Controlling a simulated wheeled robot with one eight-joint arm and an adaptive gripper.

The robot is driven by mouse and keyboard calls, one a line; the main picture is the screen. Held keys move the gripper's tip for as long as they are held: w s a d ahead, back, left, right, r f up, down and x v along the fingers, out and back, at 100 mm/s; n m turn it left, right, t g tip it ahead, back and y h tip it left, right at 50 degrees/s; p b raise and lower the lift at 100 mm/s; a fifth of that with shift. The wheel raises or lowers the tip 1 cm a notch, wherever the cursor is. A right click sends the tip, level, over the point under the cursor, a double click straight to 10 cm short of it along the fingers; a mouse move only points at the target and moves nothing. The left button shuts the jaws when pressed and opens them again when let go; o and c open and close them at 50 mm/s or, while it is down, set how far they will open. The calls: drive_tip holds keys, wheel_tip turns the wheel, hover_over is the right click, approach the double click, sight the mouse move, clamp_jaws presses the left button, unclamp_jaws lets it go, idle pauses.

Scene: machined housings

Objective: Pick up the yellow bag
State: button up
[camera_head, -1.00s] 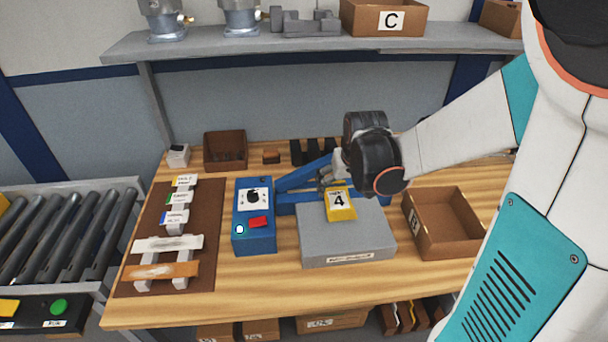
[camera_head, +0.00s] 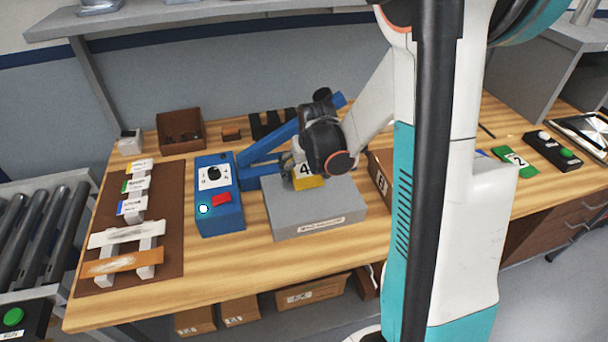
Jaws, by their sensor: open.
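The yellow bag (camera_head: 309,183) has a white label with a black 4. It rests on the grey block (camera_head: 318,208), beside the blue machine's arms. My dark wrist covers part of the bag and its label. My gripper (camera_head: 297,166) is open and down close to the bag; its fingertips are mostly hidden behind the wrist, so I cannot tell whether they touch it.
A blue control box (camera_head: 218,195) with a red switch stands left of the block. A brown board (camera_head: 166,215) with labelled strips lies farther left. A brown bin (camera_head: 181,130) is behind. A green bag (camera_head: 514,163) marked 2 lies right. The front table strip is clear.

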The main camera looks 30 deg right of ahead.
drive_tip(key=shift+r, duration=0.1)
drive_tip(key=c, duration=1.3)
drive_tip(key=shift+o, duration=0.2)
